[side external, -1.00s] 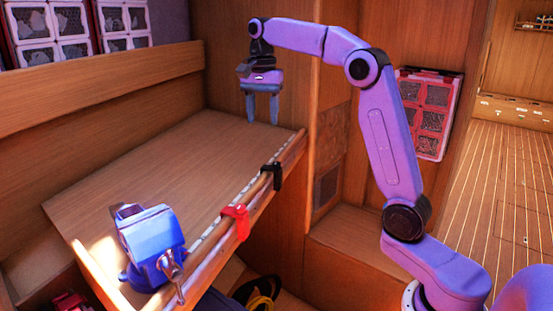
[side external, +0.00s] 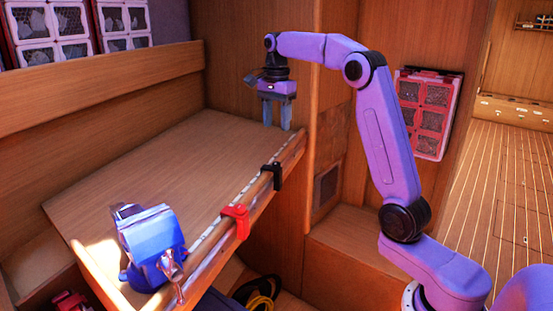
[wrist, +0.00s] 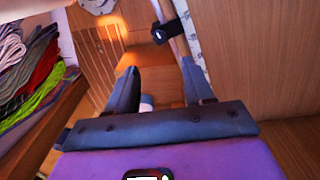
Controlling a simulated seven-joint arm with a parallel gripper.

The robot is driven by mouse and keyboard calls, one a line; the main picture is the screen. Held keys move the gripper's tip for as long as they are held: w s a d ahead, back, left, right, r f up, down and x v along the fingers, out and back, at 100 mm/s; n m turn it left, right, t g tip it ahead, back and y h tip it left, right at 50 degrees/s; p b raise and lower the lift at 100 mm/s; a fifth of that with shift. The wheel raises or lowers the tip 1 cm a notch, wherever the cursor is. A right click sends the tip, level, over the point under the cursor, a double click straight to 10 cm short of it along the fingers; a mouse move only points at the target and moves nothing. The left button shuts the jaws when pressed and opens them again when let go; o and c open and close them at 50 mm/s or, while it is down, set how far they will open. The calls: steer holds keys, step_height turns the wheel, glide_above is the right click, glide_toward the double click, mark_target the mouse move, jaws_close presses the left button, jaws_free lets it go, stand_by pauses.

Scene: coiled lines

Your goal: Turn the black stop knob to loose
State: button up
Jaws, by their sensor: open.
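The black stop (side external: 277,175) sits on the rail along the table's front edge, near its right end. In the wrist view the black stop (wrist: 172,30) shows beyond my fingertips, with a small white mark on it. I cannot make out its knob setting. My gripper (side external: 277,127) points down, open and empty, above the far right end of the table, apart from the stop. In the wrist view my gripper (wrist: 159,66) has its two fingers spread, with nothing held between them.
A red stop (side external: 236,221) sits on the same rail, nearer the camera. A blue vise (side external: 150,245) stands at the table's near left corner. The tabletop (side external: 165,165) is otherwise clear. Coiled lines (wrist: 32,65) lie at the left in the wrist view. A wooden wall rises beside my gripper.

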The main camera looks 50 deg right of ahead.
mark_target(276, 163)
step_height(276, 163, down, 12)
stand_by(0.5)
jaws_close()
